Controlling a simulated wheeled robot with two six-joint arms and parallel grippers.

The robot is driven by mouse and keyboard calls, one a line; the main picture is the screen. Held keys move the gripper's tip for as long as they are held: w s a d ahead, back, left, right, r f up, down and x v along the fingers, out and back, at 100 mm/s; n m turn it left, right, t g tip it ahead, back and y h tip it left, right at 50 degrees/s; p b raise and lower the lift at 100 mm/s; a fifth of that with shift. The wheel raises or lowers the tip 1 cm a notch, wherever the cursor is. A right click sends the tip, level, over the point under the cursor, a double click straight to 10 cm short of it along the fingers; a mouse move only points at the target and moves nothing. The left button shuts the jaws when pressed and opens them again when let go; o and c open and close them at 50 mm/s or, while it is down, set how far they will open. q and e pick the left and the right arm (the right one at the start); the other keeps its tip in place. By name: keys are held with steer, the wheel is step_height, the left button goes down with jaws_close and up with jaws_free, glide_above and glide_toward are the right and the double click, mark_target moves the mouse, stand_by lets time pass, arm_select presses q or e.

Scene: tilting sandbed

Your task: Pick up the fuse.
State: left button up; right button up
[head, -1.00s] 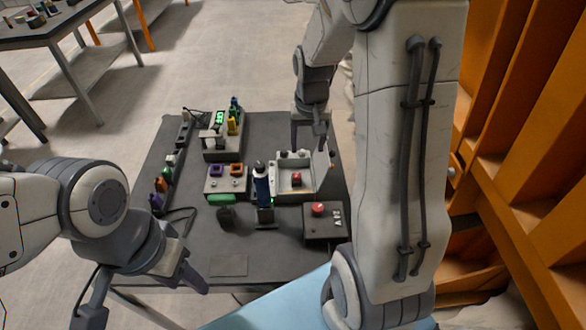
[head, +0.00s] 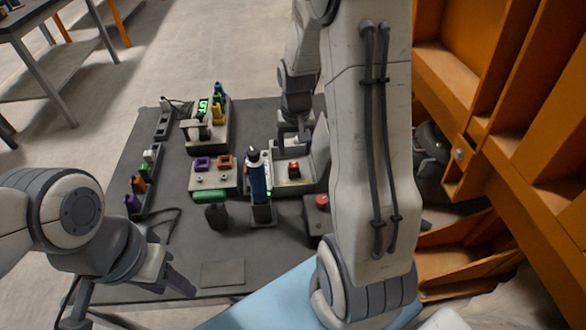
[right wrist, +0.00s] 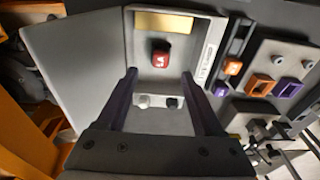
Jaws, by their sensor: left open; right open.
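The fuse appears to be the small red block marked "5A" (right wrist: 160,55), seated in an open grey box (right wrist: 145,25). In the head view the red fuse (head: 294,170) sits inside the same box (head: 310,178). My right gripper (right wrist: 159,74) is open, its two dark fingers spread on either side of the fuse's line, with nothing between them. In the head view the right gripper (head: 293,137) is at the box's far side, partly hidden by my arm. My left gripper (head: 130,300) is open and empty at the table's near left edge.
A tall blue tool (head: 257,180) stands just left of the box. A panel with purple and orange sockets (head: 213,178), a green-handled item (head: 210,197) and a device with a green display (head: 205,133) lie further left. A red button (head: 322,201) is near my right arm.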

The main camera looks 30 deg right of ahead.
mark_target(294, 164)
steer(key=shift+w+d+f, duration=0.1)
steer(key=shift+w+f, duration=0.1)
steer(key=shift+f, duration=1.35)
steer(key=shift+w+f, duration=0.2)
steer(key=shift+f, duration=1.35)
jaws_close()
